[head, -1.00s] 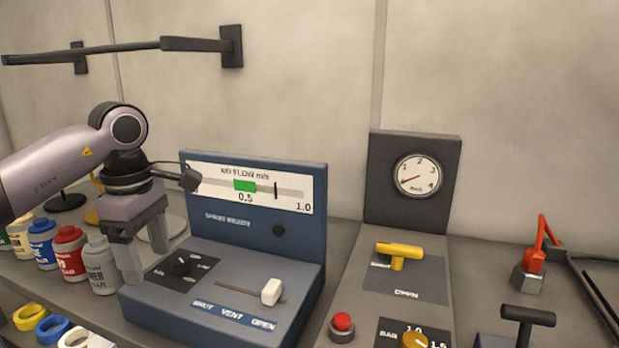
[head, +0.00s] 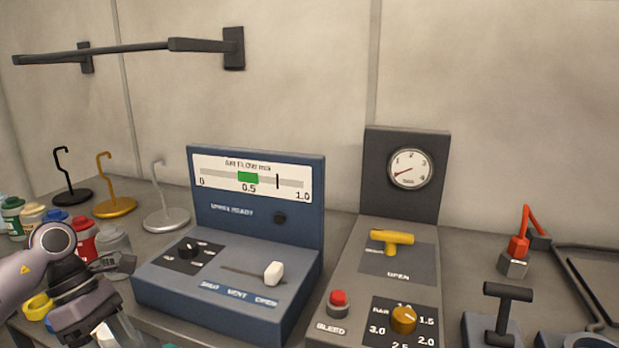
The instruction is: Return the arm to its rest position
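My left arm comes in at the lower left of the head view. Its gripper (head: 112,334) points down at the bottom edge, in front of the paint jars and left of the blue airflow console (head: 165,293). The fingers are partly cut off by the frame, so I cannot tell whether they are open or shut. The gripper is apart from the console. My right arm and gripper are not in view.
The console has a white slider (head: 273,272) and a black knob (head: 188,250). A grey panel (head: 350,255) with a yellow lever (head: 391,239) and red button (head: 338,299) stands to its right. Three hook stands (head: 115,206) are behind. A rail (head: 120,49) crosses the wall.

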